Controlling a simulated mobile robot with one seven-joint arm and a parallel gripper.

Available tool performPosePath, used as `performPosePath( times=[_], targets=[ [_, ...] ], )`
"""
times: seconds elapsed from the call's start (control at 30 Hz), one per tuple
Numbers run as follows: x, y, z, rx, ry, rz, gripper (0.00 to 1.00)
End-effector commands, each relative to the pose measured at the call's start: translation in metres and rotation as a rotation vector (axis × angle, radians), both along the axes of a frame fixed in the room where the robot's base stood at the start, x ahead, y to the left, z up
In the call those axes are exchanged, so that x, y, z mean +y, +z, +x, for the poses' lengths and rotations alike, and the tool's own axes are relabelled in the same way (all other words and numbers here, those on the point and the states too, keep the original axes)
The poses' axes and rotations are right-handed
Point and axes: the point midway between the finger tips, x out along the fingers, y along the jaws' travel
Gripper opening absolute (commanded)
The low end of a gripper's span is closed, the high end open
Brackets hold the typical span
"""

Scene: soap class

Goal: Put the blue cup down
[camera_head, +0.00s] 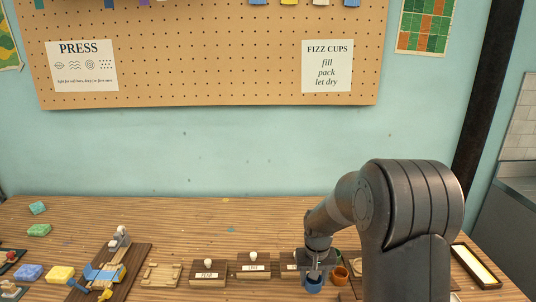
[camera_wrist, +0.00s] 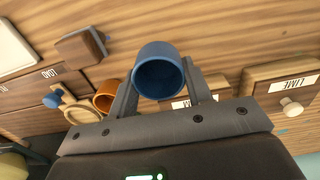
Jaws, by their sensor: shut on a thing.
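The blue cup (camera_wrist: 159,70) is between the two fingers of my gripper (camera_wrist: 160,92) in the wrist view, with its open mouth facing the camera. The fingers are shut on its sides. In the head view the blue cup (camera_head: 313,285) shows small below my gripper (camera_head: 314,272), near the front of the wooden table (camera_head: 190,225). I cannot tell whether the cup's base touches the surface below it.
An orange cup (camera_head: 340,275) stands just right of the blue cup. Wooden boxes with knobs and labels, one reading LIME (camera_wrist: 297,88), stand nearby. A press board (camera_head: 105,270) and coloured soaps (camera_head: 60,274) are at left. The table's back is mostly clear.

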Motion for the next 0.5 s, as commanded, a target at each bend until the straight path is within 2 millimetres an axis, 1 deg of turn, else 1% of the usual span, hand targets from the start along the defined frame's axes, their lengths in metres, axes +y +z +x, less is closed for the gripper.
performPosePath(
  times=[0.2,0.27,0.37,0.47,0.5],
  targets=[
    [0.0,0.0,0.0,0.0,0.001,0.0,0.24],
    [0.0,0.003,0.0,-0.001,0.001,0.0,0.24],
    [0.0,0.017,0.001,-0.004,0.001,0.0,0.24],
    [0.0,0.04,0.001,-0.004,0.001,0.0,0.24],
    [0.0,0.051,0.001,-0.006,0.0,0.0,0.24]
  ],
)
